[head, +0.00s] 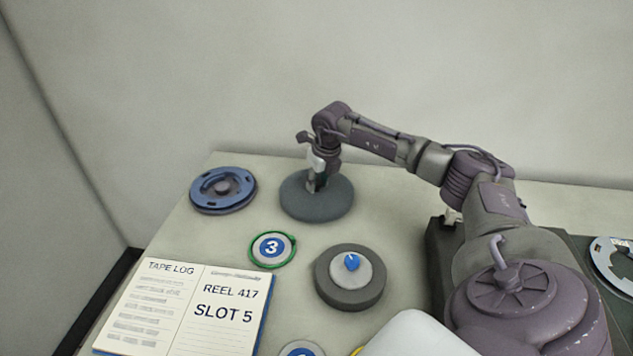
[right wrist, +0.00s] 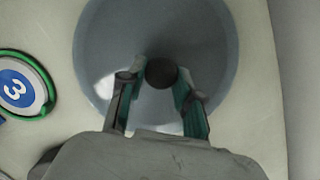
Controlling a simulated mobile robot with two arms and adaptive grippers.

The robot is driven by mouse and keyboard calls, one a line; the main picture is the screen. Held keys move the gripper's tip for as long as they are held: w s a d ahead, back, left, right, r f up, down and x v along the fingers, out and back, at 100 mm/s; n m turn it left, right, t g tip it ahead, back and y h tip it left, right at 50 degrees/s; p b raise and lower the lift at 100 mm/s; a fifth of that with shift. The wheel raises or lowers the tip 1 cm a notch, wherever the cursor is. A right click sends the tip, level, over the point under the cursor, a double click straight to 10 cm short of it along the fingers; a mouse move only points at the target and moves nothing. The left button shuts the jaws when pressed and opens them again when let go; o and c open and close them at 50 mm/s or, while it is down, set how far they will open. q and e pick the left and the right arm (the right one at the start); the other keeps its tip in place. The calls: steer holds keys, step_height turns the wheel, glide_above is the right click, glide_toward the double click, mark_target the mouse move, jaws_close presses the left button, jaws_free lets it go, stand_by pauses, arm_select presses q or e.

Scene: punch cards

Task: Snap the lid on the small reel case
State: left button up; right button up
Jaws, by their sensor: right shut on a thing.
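A round grey lid (head: 318,205) with a dark knob lies at the back middle of the table. It also fills the right wrist view (right wrist: 110,50), its knob (right wrist: 161,72) between the fingers. My right gripper (head: 316,185) points down over the lid's middle and is shut on the knob. It also shows in the right wrist view (right wrist: 160,95). I cannot tell whether the lid touches the table. A round dark grey case (head: 340,296), likely the small reel case, stands nearer. A paler disc with a blue mark sits in it, with no lid over it. My left gripper is out of view.
A blue reel (head: 212,202) lies at the back left. A green-ringed disc marked 3 (head: 271,248) is between lid and an open log book (head: 190,310). Another disc (head: 301,349) is cut off at the bottom. A pale reel (head: 612,262) lies at the far right.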

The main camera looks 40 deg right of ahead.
mark_target(318, 183)
steer(key=shift+w+r+p+v, duration=0.1)
steer(key=shift+w+p+v, duration=0.2)
steer(key=shift+p+v, duration=0.7)
steer(key=shift+w+r+p+v, duration=0.1)
steer(key=shift+w+p+v, duration=0.15)
steer(key=shift+p+v, duration=0.75)
steer(key=shift+w+p+v, duration=0.3)
steer(key=shift+p+v, duration=0.2)
steer(key=shift+v, duration=0.95)
